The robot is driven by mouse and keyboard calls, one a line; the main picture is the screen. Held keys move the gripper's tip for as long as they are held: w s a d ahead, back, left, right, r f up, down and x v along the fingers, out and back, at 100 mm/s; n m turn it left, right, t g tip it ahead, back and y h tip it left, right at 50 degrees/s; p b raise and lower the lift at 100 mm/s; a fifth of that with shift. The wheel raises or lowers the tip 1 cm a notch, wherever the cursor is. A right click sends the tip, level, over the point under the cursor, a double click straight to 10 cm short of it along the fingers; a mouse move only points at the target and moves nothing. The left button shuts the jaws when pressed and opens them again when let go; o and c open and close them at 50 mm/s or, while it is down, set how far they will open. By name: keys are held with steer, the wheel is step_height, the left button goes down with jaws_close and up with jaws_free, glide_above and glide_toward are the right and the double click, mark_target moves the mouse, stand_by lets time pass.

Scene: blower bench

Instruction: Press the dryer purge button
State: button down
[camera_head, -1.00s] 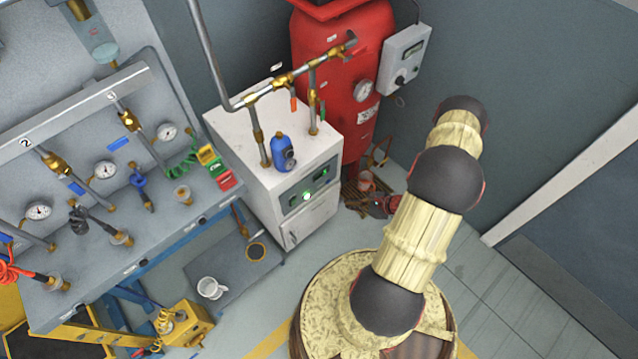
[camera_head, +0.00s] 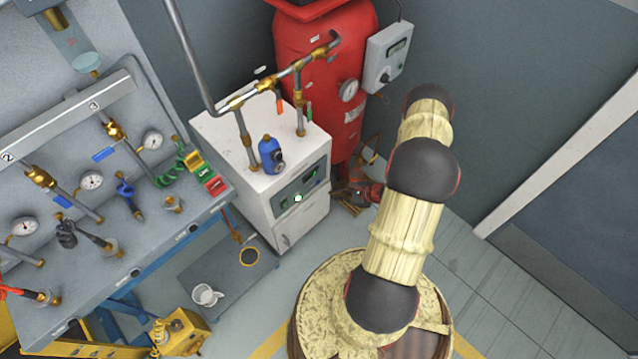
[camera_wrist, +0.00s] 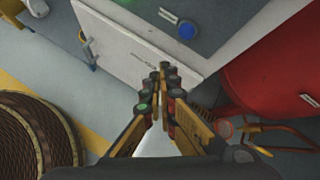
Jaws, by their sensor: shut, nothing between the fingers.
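The dryer is a white cabinet (camera_head: 235,165) with a dark front panel (camera_head: 313,186) that has green displays and a bright round light (camera_head: 297,198). In the wrist view, a round blue button (camera_wrist: 187,31) sits on the grey panel beside a small label too blurred to read. A green glow (camera_wrist: 120,2) shows at the top edge. My gripper (camera_wrist: 165,76) is shut and empty, its fingertips below the blue button in the picture, over the white lower door; they look apart from the button.
A red tank (camera_head: 315,75) stands right behind the cabinet, with a grey control box (camera_head: 392,55) beside it. Pipes and a blue fitting (camera_head: 271,153) rise from the cabinet top. A bench (camera_head: 140,230) with gauges is at left. A white mug (camera_head: 206,295) stands below.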

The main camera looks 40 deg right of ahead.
steer(key=shift+w+a+b, duration=0.2)
steer(key=shift+w+b, duration=0.2)
steer(key=shift+w, duration=1.8)
steer(key=shift+w, duration=0.1)
steer(key=shift+w, duration=0.3)
steer(key=shift+w+b, duration=0.35)
steer(key=shift+b, duration=0.05)
stand_by(0.4)
steer(key=shift+s, duration=0.8)
steer(key=shift+s, duration=0.1)
steer(key=shift+s+d, duration=0.2)
steer(key=shift+s, duration=2.2)
